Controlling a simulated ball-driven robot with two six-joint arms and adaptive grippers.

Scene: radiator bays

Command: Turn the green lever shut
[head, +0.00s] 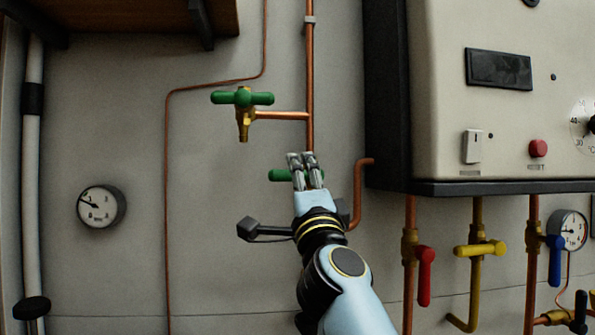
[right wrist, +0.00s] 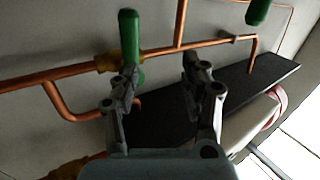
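A green lever (head: 280,175) lies level across the upright copper pipe in the head view, its right part mostly hidden behind my right gripper (head: 304,160). In the right wrist view the green lever (right wrist: 129,35) crosses the copper pipe at a brass valve body (right wrist: 107,62). My right gripper (right wrist: 160,68) is open, with nothing between its fingers. One finger overlaps the lever's lower end in that view; I cannot tell whether they touch. A second green handle (head: 242,98) sits on a brass tap above, and it shows at the wrist view's top edge (right wrist: 257,11). My left gripper is out of view.
A boiler case (head: 500,130) stands to the right. Below it are a red lever (head: 425,275), a yellow lever (head: 480,249) and a blue lever (head: 555,260) on pipes. A gauge (head: 101,206) is on the left wall. A thin copper pipe (head: 167,200) runs left of the gripper.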

